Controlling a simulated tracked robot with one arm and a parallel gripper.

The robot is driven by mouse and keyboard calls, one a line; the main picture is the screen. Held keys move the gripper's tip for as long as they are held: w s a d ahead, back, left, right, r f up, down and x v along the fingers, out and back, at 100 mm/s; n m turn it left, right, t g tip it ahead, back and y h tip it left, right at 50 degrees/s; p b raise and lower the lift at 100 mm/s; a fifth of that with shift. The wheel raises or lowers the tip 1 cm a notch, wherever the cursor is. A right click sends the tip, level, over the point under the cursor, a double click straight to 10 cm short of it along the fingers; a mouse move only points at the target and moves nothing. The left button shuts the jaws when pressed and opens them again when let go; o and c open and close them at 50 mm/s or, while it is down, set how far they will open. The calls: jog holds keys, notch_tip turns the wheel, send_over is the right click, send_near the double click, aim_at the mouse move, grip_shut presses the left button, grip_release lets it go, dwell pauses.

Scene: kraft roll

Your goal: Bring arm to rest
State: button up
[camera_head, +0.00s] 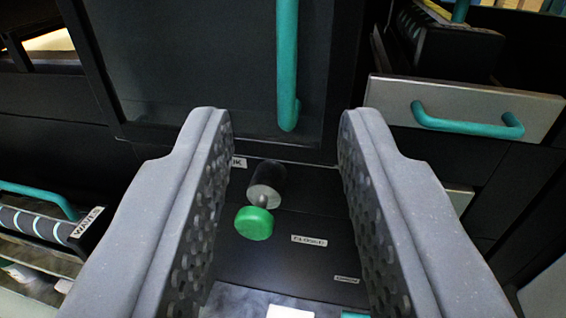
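My gripper (287,205) is in the middle of the camera_head view. Its two grey fingers with dimpled inner pads stand wide apart, with nothing held between them. Beyond the gap, a green round knob or button (254,223) on a short stem projects from a dark cylinder (267,184) on a black panel (285,255). It appears between the fingers in the picture, apart from both. The distance from the fingertips to it is hard to tell.
A black door with a vertical teal handle (287,70) is above the knob. At right, a drawer (455,95) with a teal handle stands out. At left, a drawer or tray labelled "WAVES" (86,222) sits below a teal handle. Small labels mark the panel.

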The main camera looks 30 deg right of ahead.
jog(key=shift+r, duration=0.1)
jog(key=a+r+n+t+y+b, duration=0.1)
jog(key=a+r+y, duration=0.2)
jog(key=r, duration=0.7)
jog(key=a+r+n+t+y+b, duration=0.15)
jog(key=r+y, duration=0.25)
jog(key=r, duration=0.6)
jog(key=a+r+n+t+y, duration=0.1)
jog(key=a+r+y, duration=0.2)
jog(key=r, duration=0.7)
jog(key=s+d+r+n+g+b, duration=0.1)
jog(key=s+r, duration=0.6)
jog(key=s, duration=0.5)
jog(key=s+d+r+n+g+b, duration=0.1)
jog(key=s+r+n+g, duration=0.1)
jog(key=s+r, duration=0.6)
jog(key=v, duration=0.4)
jog(key=shift+d+f, duration=0.3)
jog(key=shift+o, duration=0.2)
jog(key=shift+s, duration=0.1)
